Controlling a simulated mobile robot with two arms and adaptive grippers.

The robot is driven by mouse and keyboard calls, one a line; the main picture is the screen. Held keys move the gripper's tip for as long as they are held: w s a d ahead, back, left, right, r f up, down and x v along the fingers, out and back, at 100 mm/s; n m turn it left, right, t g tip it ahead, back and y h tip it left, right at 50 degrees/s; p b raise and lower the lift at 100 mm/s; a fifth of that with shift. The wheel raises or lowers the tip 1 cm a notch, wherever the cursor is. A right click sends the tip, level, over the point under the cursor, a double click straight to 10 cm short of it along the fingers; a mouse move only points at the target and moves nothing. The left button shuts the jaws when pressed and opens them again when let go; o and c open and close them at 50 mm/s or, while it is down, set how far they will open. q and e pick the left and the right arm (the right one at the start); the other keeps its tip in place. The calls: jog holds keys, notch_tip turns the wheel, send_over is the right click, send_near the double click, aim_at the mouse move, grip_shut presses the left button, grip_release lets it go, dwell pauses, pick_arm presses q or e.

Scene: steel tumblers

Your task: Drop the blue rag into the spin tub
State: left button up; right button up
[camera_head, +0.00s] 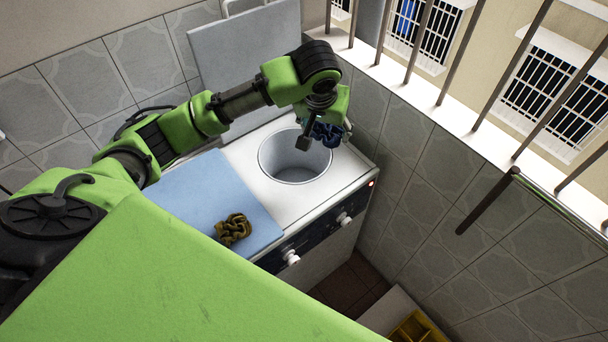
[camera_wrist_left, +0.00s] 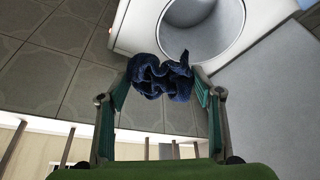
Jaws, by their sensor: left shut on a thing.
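The blue rag (camera_wrist_left: 162,78) is crumpled and dark blue, held between the two fingers of my left gripper (camera_wrist_left: 160,92) in the left wrist view. In the head view the blue rag (camera_head: 328,133) hangs at the tip of my left gripper (camera_head: 318,128), over the back right side of the spin tub's rim. The spin tub (camera_head: 294,168) is a round, open, grey well in the white machine top; it looks empty. In the left wrist view the spin tub's opening (camera_wrist_left: 215,40) lies beyond the rag. My right gripper is not in view.
A blue lid (camera_head: 190,200) covers the machine's left side, with a crumpled brown rag (camera_head: 233,229) on it. A raised grey lid (camera_head: 245,60) stands behind. Window bars (camera_head: 450,50) and a tiled wall are close on the right. A yellow crate (camera_head: 418,328) is on the floor.

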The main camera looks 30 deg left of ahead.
pick_arm(q)
jog(key=w+a+f+n+b, duration=0.1)
jog(key=w+a+f+b, duration=0.1)
jog(key=a+f, duration=0.4)
jog(key=w+a+f+b, duration=0.1)
jog(key=a+f+b, duration=0.1)
jog(key=a+f, duration=0.5)
notch_tip(320, 180, down, 6)
jog(key=shift+w+f+n+y+b, duration=0.1)
jog(key=shift+w+n+y+b, duration=0.25)
jog(key=shift+n+y+b, duration=0.05)
jog(key=shift+a, duration=0.1)
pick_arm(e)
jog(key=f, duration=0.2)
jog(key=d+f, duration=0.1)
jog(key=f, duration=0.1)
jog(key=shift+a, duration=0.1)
pick_arm(q)
jog(key=o, duration=1.1)
jog(key=shift+r, duration=0.2)
jog(key=v, duration=1.2)
jog(key=shift+w, duration=0.15)
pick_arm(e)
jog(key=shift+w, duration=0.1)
